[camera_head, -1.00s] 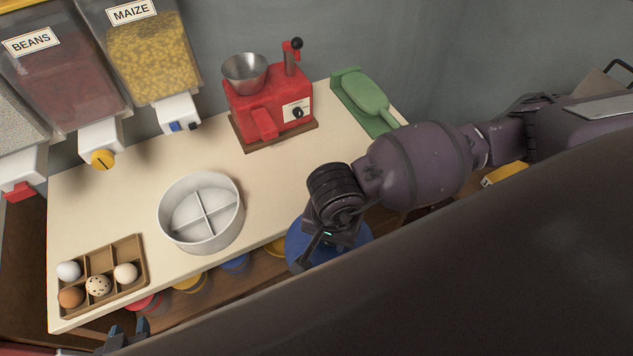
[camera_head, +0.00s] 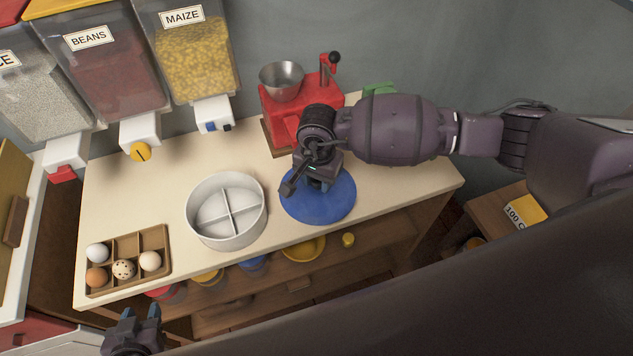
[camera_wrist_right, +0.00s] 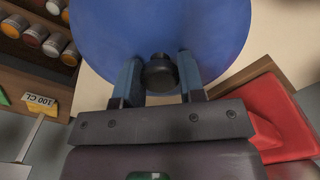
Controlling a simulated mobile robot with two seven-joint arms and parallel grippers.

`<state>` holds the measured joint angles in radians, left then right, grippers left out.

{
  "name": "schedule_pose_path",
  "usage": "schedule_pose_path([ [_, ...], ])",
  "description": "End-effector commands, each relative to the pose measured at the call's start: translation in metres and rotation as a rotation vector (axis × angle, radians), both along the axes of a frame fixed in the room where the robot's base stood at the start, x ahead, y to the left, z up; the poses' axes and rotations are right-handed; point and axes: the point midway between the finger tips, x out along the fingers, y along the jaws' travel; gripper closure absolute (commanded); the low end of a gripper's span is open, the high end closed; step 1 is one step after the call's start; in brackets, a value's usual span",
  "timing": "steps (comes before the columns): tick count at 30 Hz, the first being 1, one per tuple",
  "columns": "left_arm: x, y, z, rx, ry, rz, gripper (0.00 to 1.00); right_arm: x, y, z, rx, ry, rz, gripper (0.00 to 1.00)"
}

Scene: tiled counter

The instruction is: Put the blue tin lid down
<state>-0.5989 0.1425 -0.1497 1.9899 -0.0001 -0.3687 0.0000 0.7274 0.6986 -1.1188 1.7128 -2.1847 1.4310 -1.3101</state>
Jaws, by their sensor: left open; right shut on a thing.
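The blue tin lid (camera_head: 327,203) is a round blue disc with a dark knob (camera_wrist_right: 159,74). In the head view it is over the counter, right of the round white divided tin (camera_head: 228,233). My right gripper (camera_head: 318,184) is shut on the knob from above; its two fingers flank the knob in the right wrist view (camera_wrist_right: 160,82). I cannot tell whether the lid touches the counter. My left gripper (camera_head: 137,322) is open and empty at the lower left, in front of the counter's front edge.
A red grinder (camera_head: 285,113) stands behind the lid. A wooden egg tray (camera_head: 129,255) sits at the counter's front left. Dispensers of beans (camera_head: 103,62) and maize (camera_head: 193,58) hang at the back. Bare counter (camera_head: 150,190) lies left of the tin.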

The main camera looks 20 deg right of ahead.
Motion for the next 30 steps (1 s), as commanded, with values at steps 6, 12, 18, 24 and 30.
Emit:
schedule_pose_path([
  [6,0.002,0.000,0.002,-0.001,-0.003,-0.001,0.57,0.011,0.000,-0.002,0.000,0.001,-0.001,0.88],
  [12,0.002,0.000,0.006,-0.001,-0.004,-0.001,0.57,0.010,0.001,-0.023,0.001,0.003,-0.002,0.88],
  [18,0.001,0.000,0.007,0.000,-0.002,0.000,0.57,0.010,0.000,-0.036,0.000,0.000,0.000,0.88],
  [24,-0.003,0.000,0.004,0.000,0.004,0.002,0.57,0.010,0.000,-0.036,0.000,0.000,0.000,0.88],
  [30,-0.004,0.000,0.001,0.000,0.007,0.002,0.57,0.010,0.000,-0.038,0.000,0.000,-0.001,0.51],
])
